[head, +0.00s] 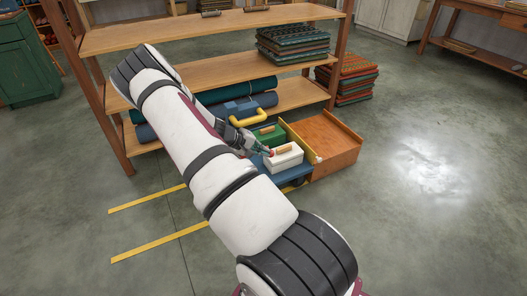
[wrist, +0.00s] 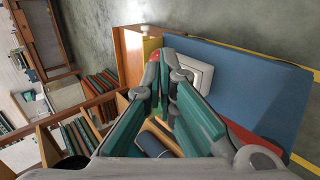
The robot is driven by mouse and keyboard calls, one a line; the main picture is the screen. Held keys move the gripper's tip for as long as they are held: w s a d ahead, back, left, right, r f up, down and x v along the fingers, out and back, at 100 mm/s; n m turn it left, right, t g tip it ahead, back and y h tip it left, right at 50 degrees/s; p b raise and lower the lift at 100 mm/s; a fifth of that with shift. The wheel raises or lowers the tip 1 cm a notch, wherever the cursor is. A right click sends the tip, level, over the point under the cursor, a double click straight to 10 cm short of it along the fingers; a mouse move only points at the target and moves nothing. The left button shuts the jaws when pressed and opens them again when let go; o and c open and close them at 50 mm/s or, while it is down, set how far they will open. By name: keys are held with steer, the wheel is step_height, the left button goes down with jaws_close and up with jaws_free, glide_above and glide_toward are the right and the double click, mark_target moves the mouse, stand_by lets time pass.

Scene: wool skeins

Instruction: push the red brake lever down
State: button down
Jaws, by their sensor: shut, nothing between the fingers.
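A small red part, which looks like the knob of the brake lever (wrist: 153,57), shows just past my fingertips in the wrist view. The rest of the lever is hidden, and I cannot tell whether the fingers touch it or how far it is tilted. My gripper (wrist: 163,78) is shut and empty, its teal fingers pointing at the red part. In the head view my gripper (head: 267,152) is at the blue cart (head: 296,184), close beside the white box, and partly hidden by my arm.
The cart carries a white box (head: 285,159) and a green box (head: 268,135), with a yellow panel (head: 303,142) at its right. A wooden platform (head: 335,143) adjoins it. A wooden shelf (head: 205,37) stands behind. Open floor (head: 430,220) lies to the right.

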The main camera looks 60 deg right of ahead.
steer(key=w+a, duration=0.6)
steer(key=a, duration=0.5)
steer(key=shift+w+r, duration=0.15)
steer(key=shift+w, duration=0.25)
